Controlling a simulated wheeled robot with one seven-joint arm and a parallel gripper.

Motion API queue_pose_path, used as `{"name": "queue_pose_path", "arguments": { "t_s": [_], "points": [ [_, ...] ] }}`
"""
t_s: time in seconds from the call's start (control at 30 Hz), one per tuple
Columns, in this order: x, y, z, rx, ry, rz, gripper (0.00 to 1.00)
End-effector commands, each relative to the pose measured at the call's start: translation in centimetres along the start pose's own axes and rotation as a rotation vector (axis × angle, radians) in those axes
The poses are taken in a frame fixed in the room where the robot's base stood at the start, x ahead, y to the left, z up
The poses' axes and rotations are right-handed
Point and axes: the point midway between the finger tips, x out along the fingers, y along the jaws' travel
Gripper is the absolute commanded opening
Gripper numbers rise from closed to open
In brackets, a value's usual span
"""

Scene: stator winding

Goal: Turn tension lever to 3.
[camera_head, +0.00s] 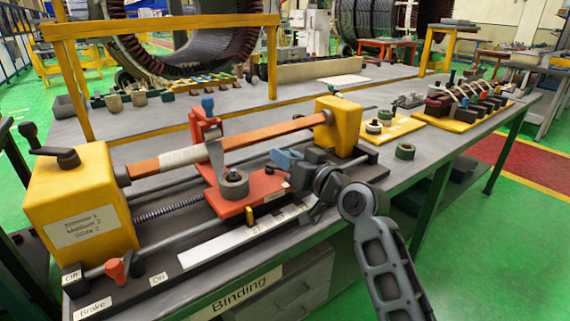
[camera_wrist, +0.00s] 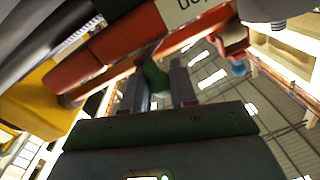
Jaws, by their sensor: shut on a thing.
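My gripper (camera_head: 293,163) is at the right side of the red carriage (camera_head: 240,190) on the winding bench. In the wrist view its two fingers (camera_wrist: 156,88) are closed around a small green piece (camera_wrist: 155,76), which looks like a lever handle. That piece is mostly hidden by my gripper in the head view, so its setting cannot be read. The carriage's red body also shows in the wrist view (camera_wrist: 95,55), with part of a white label (camera_wrist: 185,10). A yellow pointer (camera_head: 249,216) stands on the carriage's front edge above a white scale strip (camera_head: 228,240).
A yellow housing (camera_head: 80,205) with a crank and a numbered label stands at the left; a yellow post (camera_head: 340,125) stands at the right. A taped bar (camera_head: 230,140) spans between them. A red-knobbed brake lever (camera_head: 116,270) sits front left. Trays with parts (camera_head: 465,105) lie at right.

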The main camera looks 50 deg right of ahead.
Motion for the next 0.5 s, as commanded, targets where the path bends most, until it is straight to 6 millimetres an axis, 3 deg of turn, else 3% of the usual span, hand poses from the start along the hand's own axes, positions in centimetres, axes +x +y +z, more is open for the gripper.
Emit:
{"name": "queue_pose_path", "arguments": {
  "t_s": [0.03,0.5],
  "points": [
    [0.0,0.5,1.0,0.003,-0.016,-0.017,0.00],
    [0.9,1.8,0.5,0.005,-0.111,-0.333,0.00]
  ]
}}
